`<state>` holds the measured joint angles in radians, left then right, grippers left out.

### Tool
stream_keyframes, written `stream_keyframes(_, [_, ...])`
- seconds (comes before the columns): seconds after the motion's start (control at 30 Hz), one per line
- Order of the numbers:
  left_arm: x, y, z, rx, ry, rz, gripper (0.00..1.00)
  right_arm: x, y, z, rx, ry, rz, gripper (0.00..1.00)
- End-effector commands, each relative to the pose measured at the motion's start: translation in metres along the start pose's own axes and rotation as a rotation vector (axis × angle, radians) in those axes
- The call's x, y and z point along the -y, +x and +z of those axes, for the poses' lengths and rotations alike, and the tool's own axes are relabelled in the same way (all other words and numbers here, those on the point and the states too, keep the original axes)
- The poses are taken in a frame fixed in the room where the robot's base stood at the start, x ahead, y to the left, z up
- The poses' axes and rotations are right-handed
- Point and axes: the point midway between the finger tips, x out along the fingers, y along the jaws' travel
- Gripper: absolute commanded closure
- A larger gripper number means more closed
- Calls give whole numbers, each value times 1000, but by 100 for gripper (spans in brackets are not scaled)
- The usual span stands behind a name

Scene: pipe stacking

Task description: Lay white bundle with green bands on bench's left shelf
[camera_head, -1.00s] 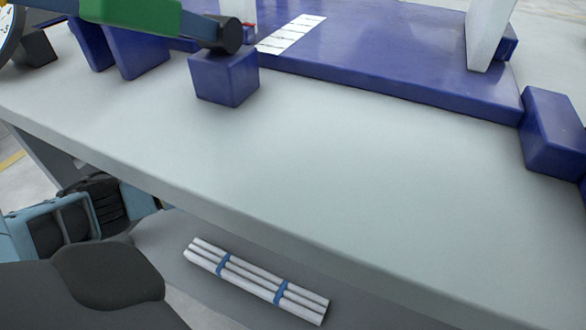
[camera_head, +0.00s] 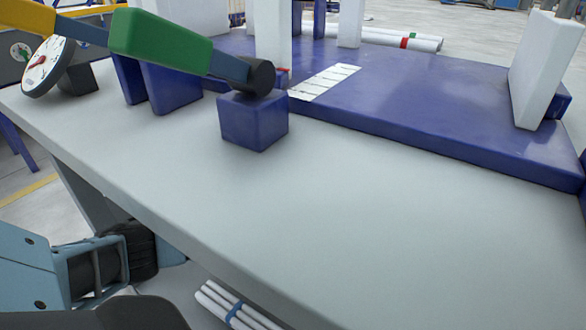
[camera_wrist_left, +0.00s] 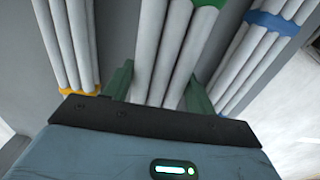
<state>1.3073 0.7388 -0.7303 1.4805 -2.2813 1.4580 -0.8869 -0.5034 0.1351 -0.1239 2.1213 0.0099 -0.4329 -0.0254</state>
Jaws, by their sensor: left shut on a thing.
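In the left wrist view my left gripper (camera_wrist_left: 160,78) has its green fingers closed on both sides of the white bundle with green bands (camera_wrist_left: 172,45). One green band shows at the top edge. The bundle lies between two other bundles over a grey surface; I cannot tell whether it rests on that surface. In the head view my left arm (camera_head: 50,270) reaches in at lower left under the bench (camera_head: 330,190); its fingers and the green-banded bundle are hidden there. My right gripper is not in view.
A blue-banded white bundle (camera_head: 238,308) lies below the bench edge; a blue-banded bundle is also right of my fingers (camera_wrist_left: 262,45). A yellow-banded bundle (camera_wrist_left: 68,45) is close on the left. A blue block (camera_head: 253,120) and platform (camera_head: 430,110) stand on the bench top.

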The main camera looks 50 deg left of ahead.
Motion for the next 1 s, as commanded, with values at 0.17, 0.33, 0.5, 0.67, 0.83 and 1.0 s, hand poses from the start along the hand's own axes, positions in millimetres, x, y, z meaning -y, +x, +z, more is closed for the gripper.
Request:
stream_keyframes(0.17, [1, 28, 0, 1, -2, -3, 77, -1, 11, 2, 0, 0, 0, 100])
stream_keyframes(0.33, [0, 47, 0, 0, 0, -1, 77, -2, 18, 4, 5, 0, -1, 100])
stream_keyframes(0.5, [0, 46, 0, 0, 0, 0, 77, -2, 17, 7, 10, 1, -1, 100])
stream_keyframes(0.67, [0, 48, 0, 0, 0, 0, 77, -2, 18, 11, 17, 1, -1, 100])
stream_keyframes(0.83, [1, 49, 0, 0, 0, -2, 29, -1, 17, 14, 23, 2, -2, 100])
stream_keyframes(1.0, [1, 49, 0, 0, 0, -2, 22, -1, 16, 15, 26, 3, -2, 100])
